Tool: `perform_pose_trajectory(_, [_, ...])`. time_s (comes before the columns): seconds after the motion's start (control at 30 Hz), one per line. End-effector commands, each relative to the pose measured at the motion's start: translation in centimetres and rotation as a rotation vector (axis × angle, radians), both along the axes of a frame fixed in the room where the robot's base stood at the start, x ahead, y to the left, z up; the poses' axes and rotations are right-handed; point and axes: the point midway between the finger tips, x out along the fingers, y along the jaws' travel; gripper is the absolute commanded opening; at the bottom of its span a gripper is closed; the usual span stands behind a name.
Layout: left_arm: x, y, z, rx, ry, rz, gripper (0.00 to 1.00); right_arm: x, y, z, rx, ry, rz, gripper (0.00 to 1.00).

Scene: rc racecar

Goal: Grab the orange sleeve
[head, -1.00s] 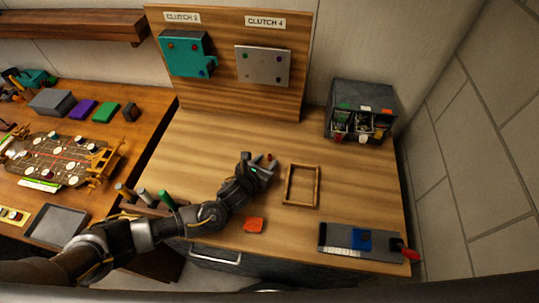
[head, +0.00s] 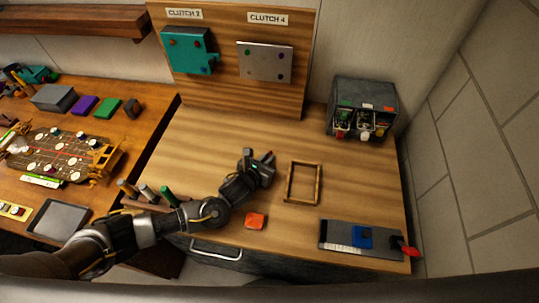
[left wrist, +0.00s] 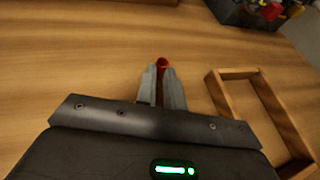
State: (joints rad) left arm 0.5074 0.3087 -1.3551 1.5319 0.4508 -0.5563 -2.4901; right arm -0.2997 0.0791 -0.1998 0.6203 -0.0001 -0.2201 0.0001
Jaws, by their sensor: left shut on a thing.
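In the head view my left gripper (head: 268,157) is left of the wooden frame, and the sleeve is barely visible there. I cannot tell whether the sleeve touches the table. My right gripper is not in view.
An empty wooden frame (head: 289,184) lies just right of the gripper. An orange block (head: 256,221) lies nearer the front edge. A rack with several cylinders (head: 147,203) stands left, under my arm. A dark bin (head: 366,95) stands at the back right. The table behind the gripper is clear.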

Motion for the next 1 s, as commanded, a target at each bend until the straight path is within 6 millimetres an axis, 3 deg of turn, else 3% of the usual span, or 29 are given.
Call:
perform_pose_trajectory(0.27, [0.0,0.0,0.7,-0.001,-0.002,-0.001,0.0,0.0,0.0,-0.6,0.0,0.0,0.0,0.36])
perform_pose_trajectory(0.43, [0.1,-0.1,2.8,-0.004,-0.004,-0.001,0.0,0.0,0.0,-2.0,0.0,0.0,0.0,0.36])
perform_pose_trajectory(0.73, [-4.6,2.2,8.8,-0.006,0.0,-0.003,0.0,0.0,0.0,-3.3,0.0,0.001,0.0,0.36])
perform_pose_trajectory(0.83, [-6.8,3.2,9.7,-0.006,0.005,-0.002,0.0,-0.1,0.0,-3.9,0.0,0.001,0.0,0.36])
perform_pose_trajectory(0.93, [-8.9,4.2,10.9,-0.008,0.007,-0.001,0.0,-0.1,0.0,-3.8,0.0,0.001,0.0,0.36])
perform_pose_trajectory(1.0, [-10.1,4.9,12.5,-0.002,0.008,-0.001,0.0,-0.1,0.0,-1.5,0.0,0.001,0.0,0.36])
